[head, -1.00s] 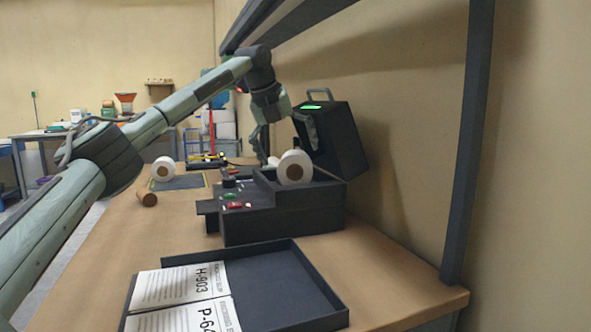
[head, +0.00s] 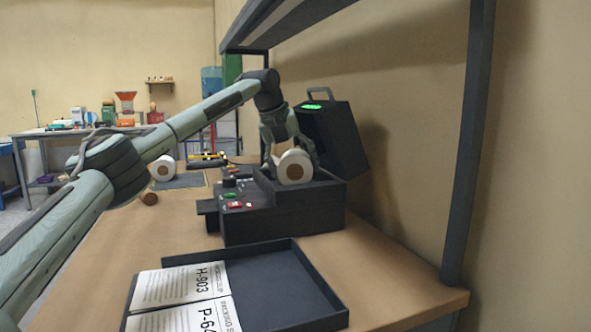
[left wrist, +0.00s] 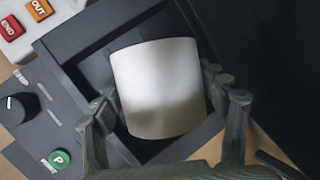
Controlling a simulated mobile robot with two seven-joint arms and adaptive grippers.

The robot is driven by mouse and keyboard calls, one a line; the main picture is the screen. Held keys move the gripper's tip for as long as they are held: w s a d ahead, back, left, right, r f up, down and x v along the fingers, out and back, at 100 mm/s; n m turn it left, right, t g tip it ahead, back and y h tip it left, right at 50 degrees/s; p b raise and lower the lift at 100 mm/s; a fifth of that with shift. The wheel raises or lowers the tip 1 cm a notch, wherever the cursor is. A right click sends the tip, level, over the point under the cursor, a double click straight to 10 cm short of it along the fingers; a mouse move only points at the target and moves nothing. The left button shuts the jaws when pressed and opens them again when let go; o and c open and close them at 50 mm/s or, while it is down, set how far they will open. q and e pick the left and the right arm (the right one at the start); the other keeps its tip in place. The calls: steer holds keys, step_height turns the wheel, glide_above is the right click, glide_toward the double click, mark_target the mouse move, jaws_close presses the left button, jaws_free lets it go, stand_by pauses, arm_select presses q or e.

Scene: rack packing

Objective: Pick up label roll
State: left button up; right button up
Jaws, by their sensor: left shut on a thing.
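A white label roll (head: 294,167) with a brown core sits in the open top of the dark label printer (head: 285,217). My left gripper (head: 293,160) has come down over it, with its fingers on both sides of the roll. In the left wrist view the roll (left wrist: 158,88) fills the space between the fingers of my left gripper (left wrist: 165,110), which is shut on it. The roll still lies within the printer's bay. A second white roll (head: 164,169) lies at the left of the table. My right gripper is out of view.
The printer's raised lid (head: 336,137) stands behind the bay on the right. A dark tray (head: 292,281) with printed sheets (head: 180,287) lies in front. A small brown cylinder (head: 149,198) is at the left. A shelf post (head: 469,150) rises at the right.

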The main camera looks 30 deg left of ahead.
arm_select(q)
steer(key=c, duration=0.6)
steer(key=shift+r, duration=0.1)
